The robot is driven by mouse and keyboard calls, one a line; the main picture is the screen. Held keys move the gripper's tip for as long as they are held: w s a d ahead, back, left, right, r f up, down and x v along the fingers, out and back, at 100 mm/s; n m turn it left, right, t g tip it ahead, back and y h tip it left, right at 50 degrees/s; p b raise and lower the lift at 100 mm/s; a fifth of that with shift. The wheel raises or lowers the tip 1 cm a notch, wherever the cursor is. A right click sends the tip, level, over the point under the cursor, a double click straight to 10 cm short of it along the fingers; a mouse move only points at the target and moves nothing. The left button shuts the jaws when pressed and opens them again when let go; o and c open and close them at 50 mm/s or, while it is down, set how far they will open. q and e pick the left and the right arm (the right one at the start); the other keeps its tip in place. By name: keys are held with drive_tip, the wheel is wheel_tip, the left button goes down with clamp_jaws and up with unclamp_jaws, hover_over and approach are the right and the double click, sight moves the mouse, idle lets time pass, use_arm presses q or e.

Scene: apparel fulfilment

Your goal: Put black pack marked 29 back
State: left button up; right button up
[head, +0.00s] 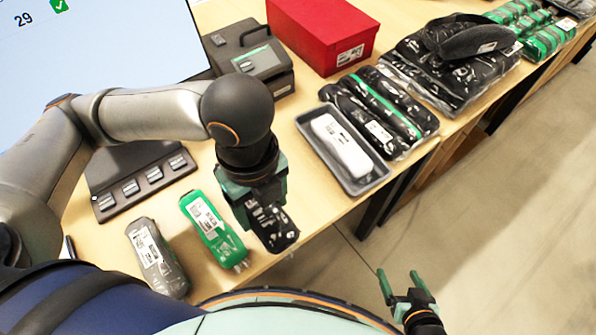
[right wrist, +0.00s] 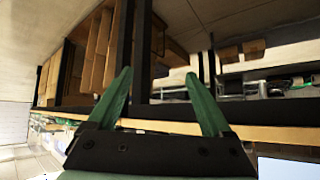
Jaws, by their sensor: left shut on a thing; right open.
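A black pack (head: 272,226) with white marks lies at the table's front edge in the head view. My left gripper (head: 262,200) comes down from above and is shut on it, hiding its upper part. I cannot read a number on the pack. A screen (head: 100,45) at the upper left shows 29 with a green tick. My right gripper (head: 402,283) is open and empty, out over the floor beyond the table's front edge. Its two green fingers (right wrist: 158,95) also show spread apart in the right wrist view, with nothing between them.
A green pack (head: 213,225) and a grey pack (head: 157,255) lie left of the held pack. A grey tray (head: 378,178) holds a white pack (head: 341,144). Black packs (head: 392,108), a red box (head: 318,38) and a dark device (head: 250,58) stand further back.

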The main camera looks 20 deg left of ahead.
use_arm(q)
drive_tip(key=shift+w+f, duration=0.25)
drive_tip(key=w+f, duration=0.2)
drive_tip(key=w, duration=0.2)
drive_tip(key=w+d+f+b, duration=0.1)
drive_tip(key=w+f, duration=0.2)
drive_tip(key=w, duration=0.1)
drive_tip(key=w+d+f+b, duration=0.1)
drive_tip(key=w+f, duration=0.2)
drive_tip(key=shift+w+d+f, duration=0.15)
drive_tip(key=shift+w, duration=0.25)
drive_tip(key=shift+w+f+b, duration=0.25)
drive_tip(key=shift+b, duration=0.05)
drive_tip(key=shift+w+d+f, duration=0.1)
drive_tip(key=shift+w+f, duration=0.25)
drive_tip(key=shift+f, duration=0.15)
wheel_tip(320, 180, down, 3)
drive_tip(key=shift+r+b, duration=0.1)
drive_tip(key=shift+b, duration=0.2)
use_arm(e)
drive_tip(key=shift+w+a+f+y, duration=0.15)
drive_tip(key=shift+w+a+f, duration=0.05)
drive_tip(key=shift+a+f, duration=0.3)
drive_tip(key=shift+w+a+f+y, duration=0.15)
drive_tip(key=shift+w+a+f, duration=0.05)
drive_tip(key=shift+a+f, duration=0.2)
